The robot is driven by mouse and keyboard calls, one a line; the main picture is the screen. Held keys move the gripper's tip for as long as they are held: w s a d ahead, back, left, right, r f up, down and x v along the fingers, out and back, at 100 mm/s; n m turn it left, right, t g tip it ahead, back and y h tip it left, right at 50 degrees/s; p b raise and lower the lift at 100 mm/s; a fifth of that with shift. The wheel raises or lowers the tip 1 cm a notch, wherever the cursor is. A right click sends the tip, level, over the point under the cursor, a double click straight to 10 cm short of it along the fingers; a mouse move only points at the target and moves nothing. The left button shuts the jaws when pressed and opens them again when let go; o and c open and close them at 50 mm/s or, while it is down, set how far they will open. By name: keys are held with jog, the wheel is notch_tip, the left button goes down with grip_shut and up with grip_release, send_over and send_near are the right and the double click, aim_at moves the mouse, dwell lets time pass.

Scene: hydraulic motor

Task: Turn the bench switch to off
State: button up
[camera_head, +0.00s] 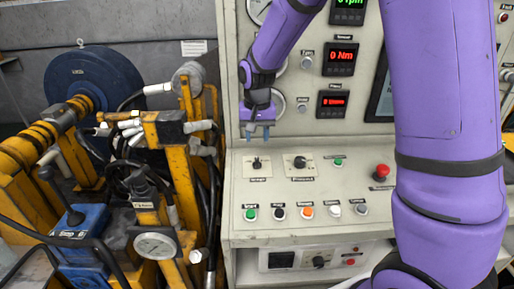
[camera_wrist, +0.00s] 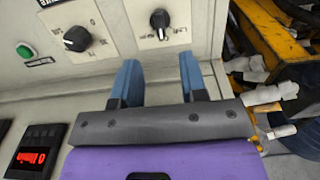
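Two black rotary switches sit on the sloped panel. The left switch (camera_head: 257,163) and the right switch (camera_head: 300,162) have labels too small to read surely, so I cannot tell for certain which is the bench switch. The left switch also shows in the wrist view (camera_wrist: 160,19), its knob's pointed end toward my gripper. The right switch shows there too (camera_wrist: 77,38). My gripper (camera_head: 258,134) is above and behind the left switch, apart from it. In the wrist view my gripper (camera_wrist: 158,62) has two blue fingers spread, with nothing between them.
A row of buttons, including a green one (camera_head: 250,214), lies in front of the switches. A red mushroom button (camera_head: 382,171) is at the panel's right. Digital displays (camera_head: 340,58) stand on the upright panel. Yellow machinery with hoses (camera_head: 170,160) borders the bench on the left.

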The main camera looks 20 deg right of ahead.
notch_tip(320, 180, up, 2)
jog(key=shift+r, duration=0.1)
dwell(0.5)
jog(key=s+d+r+n+t, duration=0.2)
jog(key=s+d+r, duration=0.2)
jog(key=s+r, duration=0.85)
jog(key=s+d+r+t, duration=0.1)
jog(key=s+r, duration=0.1)
jog(key=s, duration=0.6)
jog(key=s+d+r+n+t, duration=0.1)
jog(key=s+d+r, duration=0.1)
jog(key=s, duration=0.6)
jog(key=shift+s+n+t, duration=0.3)
jog(key=shift+s, duration=0.05)
